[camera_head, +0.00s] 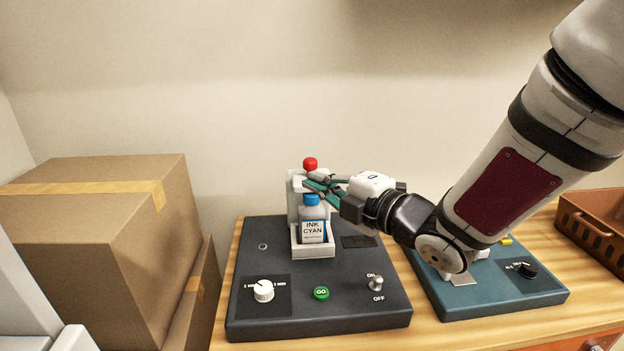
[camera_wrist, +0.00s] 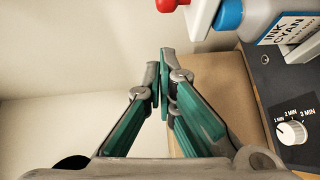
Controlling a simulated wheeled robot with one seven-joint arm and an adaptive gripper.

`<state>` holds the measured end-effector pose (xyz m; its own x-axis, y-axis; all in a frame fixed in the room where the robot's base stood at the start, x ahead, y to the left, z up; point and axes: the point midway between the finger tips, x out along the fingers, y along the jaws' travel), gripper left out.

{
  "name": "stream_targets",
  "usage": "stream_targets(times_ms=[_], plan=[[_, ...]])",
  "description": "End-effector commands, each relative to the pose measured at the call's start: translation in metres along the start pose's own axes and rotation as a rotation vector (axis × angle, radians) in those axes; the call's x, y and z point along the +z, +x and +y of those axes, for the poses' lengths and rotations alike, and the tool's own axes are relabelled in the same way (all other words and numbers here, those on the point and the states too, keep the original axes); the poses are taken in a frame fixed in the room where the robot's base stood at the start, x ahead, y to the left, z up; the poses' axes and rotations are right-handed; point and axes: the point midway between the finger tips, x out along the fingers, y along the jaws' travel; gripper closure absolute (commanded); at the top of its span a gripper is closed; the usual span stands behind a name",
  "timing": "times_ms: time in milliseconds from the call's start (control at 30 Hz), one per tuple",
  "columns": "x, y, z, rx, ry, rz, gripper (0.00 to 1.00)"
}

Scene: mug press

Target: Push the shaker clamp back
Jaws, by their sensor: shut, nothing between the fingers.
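The shaker is a dark grey machine (camera_head: 260,315) on the table. Its pale clamp part (camera_head: 294,187) stands at the back, topped by a red knob (camera_head: 310,163). A bottle with a blue cap, labelled INK CYAN (camera_head: 313,230), stands upright in the white holder in front of it. My gripper (camera_head: 313,182) is shut and empty. Its fingertips are just below the red knob and above the blue cap; I cannot tell whether they touch the clamp.
The shaker's front has a white dial (camera_head: 263,291), a green GO button (camera_head: 321,293) and an ON/OFF switch (camera_head: 376,284). A teal device (camera_head: 490,299) is at right, under my arm. Cardboard boxes (camera_head: 95,220) stand left; a brown basket (camera_head: 595,225) is far right.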

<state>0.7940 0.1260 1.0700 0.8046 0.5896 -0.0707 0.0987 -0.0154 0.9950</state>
Motion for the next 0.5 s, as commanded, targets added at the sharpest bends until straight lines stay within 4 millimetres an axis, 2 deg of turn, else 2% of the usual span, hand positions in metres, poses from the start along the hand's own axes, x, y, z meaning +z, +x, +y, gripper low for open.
stream_targets(times_ms=[33, 133, 300, 500], plan=[[0.000, 0.011, -0.001, -0.002, 0.001, 0.004, 1.00], [-0.002, 0.028, -0.001, -0.001, 0.002, 0.005, 1.00], [0.018, 0.043, 0.000, -0.002, 0.001, 0.001, 1.00], [0.027, 0.052, 0.000, 0.000, 0.000, 0.001, 1.00]])
